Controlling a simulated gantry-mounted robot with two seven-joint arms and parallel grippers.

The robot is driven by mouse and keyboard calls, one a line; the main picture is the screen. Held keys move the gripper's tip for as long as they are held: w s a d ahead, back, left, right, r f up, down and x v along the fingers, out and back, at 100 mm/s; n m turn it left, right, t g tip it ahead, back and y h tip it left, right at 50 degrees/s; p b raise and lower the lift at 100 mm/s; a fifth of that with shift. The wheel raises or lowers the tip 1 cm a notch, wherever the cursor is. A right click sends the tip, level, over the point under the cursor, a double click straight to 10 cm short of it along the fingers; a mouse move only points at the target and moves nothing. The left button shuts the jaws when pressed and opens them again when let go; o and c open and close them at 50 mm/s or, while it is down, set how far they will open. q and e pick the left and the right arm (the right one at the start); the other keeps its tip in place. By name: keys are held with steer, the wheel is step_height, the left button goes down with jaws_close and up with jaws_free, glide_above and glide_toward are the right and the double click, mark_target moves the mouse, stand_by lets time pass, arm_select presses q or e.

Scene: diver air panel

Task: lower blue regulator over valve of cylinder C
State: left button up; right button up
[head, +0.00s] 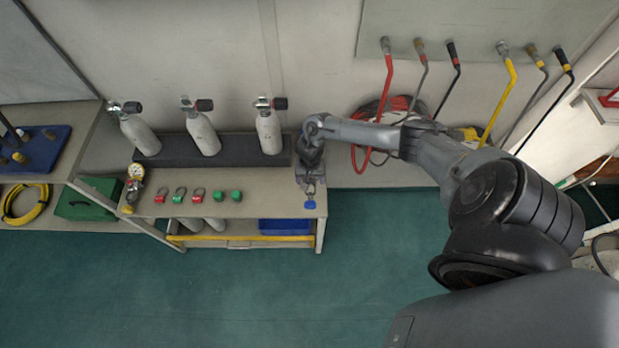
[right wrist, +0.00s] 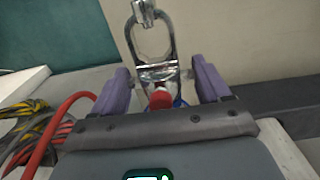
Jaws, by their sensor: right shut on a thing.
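Three pale grey cylinders with black-knobbed valves lean in a row on a dark rack: a left one (head: 141,134), a middle one (head: 204,134) and a right one (head: 269,132). No letters are readable, so I cannot tell which is cylinder C. My right gripper (head: 309,181) is shut on the blue regulator (head: 310,204) at the bench's right end, right of and in front of the right cylinder. In the right wrist view the regulator's chrome yoke (right wrist: 153,45) stands between the purple fingers (right wrist: 161,85), with a red part and a little blue. My left gripper is out of view.
The bench (head: 268,200) carries a gauge (head: 136,171) and several red and green fittings (head: 198,193). The dark rack (head: 236,151) runs along the bench's back. Hoses (head: 388,85) hang on the wall at right. The green floor in front is clear.

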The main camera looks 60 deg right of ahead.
steer(key=shift+f+b, duration=0.6)
steer(key=shift+f, duration=0.05)
steer(key=shift+r, duration=0.15)
steer(key=shift+w+p, duration=0.1)
steer(key=shift+p, duration=0.6)
steer(key=shift+f, duration=0.4)
steer(key=shift+f, duration=0.35)
steer(key=shift+f+b, duration=0.15)
steer(key=shift+b, duration=0.15)
steer(key=shift+p, duration=0.5)
